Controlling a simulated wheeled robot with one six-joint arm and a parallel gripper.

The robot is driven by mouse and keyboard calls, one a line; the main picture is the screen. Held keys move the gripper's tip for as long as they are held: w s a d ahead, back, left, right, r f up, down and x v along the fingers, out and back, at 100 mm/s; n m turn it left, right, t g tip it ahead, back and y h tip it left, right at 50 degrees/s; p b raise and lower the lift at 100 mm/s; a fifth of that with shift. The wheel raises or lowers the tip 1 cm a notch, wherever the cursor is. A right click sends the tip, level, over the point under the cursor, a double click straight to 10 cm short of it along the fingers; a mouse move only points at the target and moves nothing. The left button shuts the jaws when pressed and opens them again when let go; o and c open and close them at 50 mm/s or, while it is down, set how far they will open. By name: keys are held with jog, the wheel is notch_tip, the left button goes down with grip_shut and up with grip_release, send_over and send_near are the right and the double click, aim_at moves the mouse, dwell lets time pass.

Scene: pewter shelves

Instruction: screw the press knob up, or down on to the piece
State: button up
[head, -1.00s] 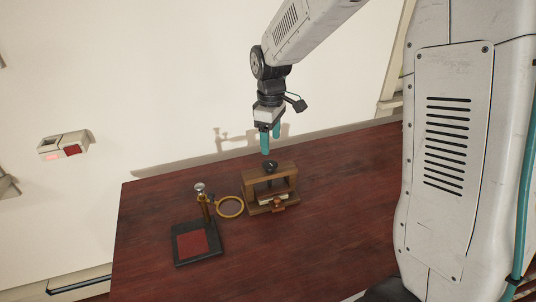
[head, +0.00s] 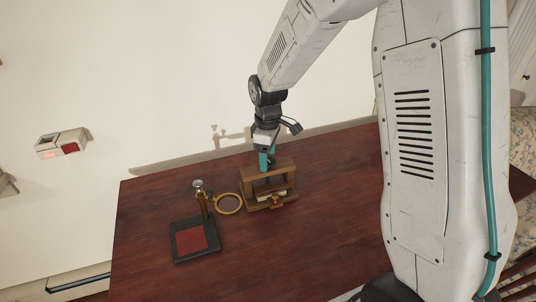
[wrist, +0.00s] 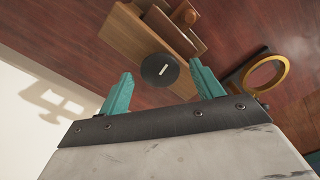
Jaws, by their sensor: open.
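The wooden press (head: 246,182) stands on the dark red table, with a pale piece (head: 262,195) low inside its frame. Its round black knob (wrist: 160,69) with a light stripe shows in the wrist view, on top of the crossbeam. My gripper (head: 266,160) is directly over the press top, pointing down. In the wrist view my gripper (wrist: 160,83) has its teal fingers apart, one on each side of the knob, with gaps between. In the head view the fingers hide the knob. I cannot tell whether the fingertips are level with it.
A brass ring magnifier (head: 229,204) on a stand with a dark base (head: 174,249) and red pad (head: 191,239) is left of the press. The wall is close behind. The table's front and right are clear (head: 310,225).

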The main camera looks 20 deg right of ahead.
jog(key=c, duration=1)
jog(key=shift+m, duration=0.3)
jog(key=m, duration=1.2)
jog(key=shift+m, duration=2.1)
